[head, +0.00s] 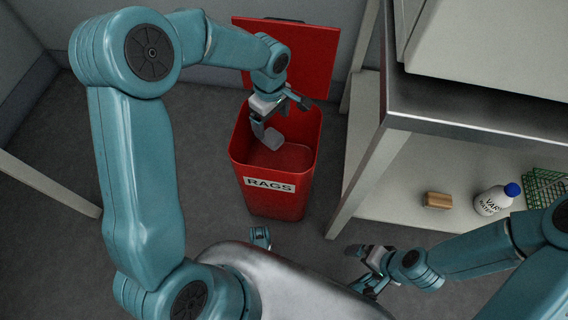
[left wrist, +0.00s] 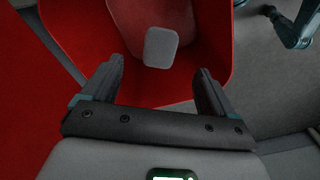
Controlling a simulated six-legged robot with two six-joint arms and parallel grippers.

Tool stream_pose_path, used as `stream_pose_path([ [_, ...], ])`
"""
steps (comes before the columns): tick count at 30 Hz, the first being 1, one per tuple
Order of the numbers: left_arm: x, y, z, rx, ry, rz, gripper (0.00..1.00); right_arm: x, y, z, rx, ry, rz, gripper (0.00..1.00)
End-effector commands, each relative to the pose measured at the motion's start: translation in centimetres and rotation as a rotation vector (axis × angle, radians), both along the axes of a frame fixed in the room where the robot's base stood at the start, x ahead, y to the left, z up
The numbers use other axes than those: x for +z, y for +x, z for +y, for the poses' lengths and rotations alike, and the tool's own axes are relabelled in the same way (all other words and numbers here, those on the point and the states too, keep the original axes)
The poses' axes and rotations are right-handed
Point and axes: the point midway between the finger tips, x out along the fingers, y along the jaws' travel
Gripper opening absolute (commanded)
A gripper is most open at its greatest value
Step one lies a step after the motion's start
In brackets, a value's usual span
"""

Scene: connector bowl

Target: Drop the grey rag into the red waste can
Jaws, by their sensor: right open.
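The red waste can (head: 275,197) stands on the floor with its lid (head: 300,55) open at the back; its front label reads RAGS. My left gripper (head: 281,115) is over the can's mouth with its fingers apart. The grey rag (head: 272,139) shows as a small pale piece below the fingers, within the can's opening. In the left wrist view the rag (left wrist: 160,47) lies beyond the open fingertips (left wrist: 163,80), apart from both, against the red interior. I cannot tell whether it is falling or resting. My right gripper (head: 364,270) is open and empty at lower right.
A metal-topped bench (head: 470,112) stands on the right. Its lower shelf (head: 405,185) holds a tan block (head: 438,200), a white bottle with a blue cap (head: 493,201) and a green wire basket (head: 545,187). Grey walls close in behind the can. The floor left of the can is clear.

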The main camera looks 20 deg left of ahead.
Motion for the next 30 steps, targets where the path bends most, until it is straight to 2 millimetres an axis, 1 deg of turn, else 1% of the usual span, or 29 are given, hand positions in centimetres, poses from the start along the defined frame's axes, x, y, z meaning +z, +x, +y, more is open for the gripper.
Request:
stream_pose_path([
  [7,0.1,0.0,0.0,0.000,0.000,0.000,0.87,0.0,0.0,0.0,0.001,0.000,0.000,1.00],
  [11,1.2,0.1,0.0,0.000,0.000,-0.003,0.87,0.5,-0.1,0.1,0.003,0.000,0.002,1.00],
  [14,3.3,0.1,0.0,0.000,0.001,-0.005,0.87,1.3,-0.2,0.2,0.009,0.002,0.004,1.00],
  [21,9.8,0.1,0.0,0.000,0.000,-0.005,0.87,3.6,-0.7,0.6,0.026,0.004,0.011,1.00],
  [24,12.2,0.1,0.0,0.001,0.000,-0.005,0.87,4.4,-0.7,0.7,0.028,0.005,0.013,1.00],
  [27,14.1,0.1,0.0,-0.001,0.000,-0.004,0.87,5.0,-0.7,0.7,0.028,0.005,0.012,1.00],
  [30,15.4,0.0,0.0,-0.001,-0.001,-0.003,0.87,5.4,-0.7,0.7,0.028,0.005,0.012,1.00],
])
